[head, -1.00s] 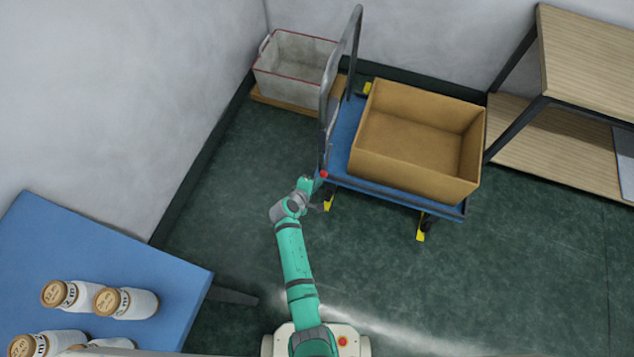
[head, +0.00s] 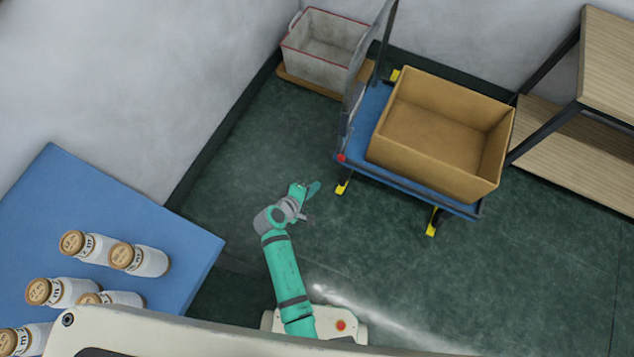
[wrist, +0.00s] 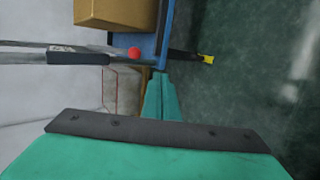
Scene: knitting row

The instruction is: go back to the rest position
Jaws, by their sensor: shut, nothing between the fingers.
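My gripper (head: 314,188) is at the end of my green arm, over the dark green floor. It is empty and held to the lower left of the blue trolley (head: 365,121), apart from its red-knobbed corner in the head view. In the wrist view its two green fingers (wrist: 162,98) lie together, with nothing between them. My arm is bent at the wrist and stretches forward from my white base.
An empty cardboard box (head: 440,138) stands on the trolley. A grey crate (head: 324,48) with red edging sits by the wall. A blue table (head: 110,205) with several white, brown-lidded jars (head: 140,259) is at left. A wooden shelf (head: 575,150) is at right. Floor around my gripper is clear.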

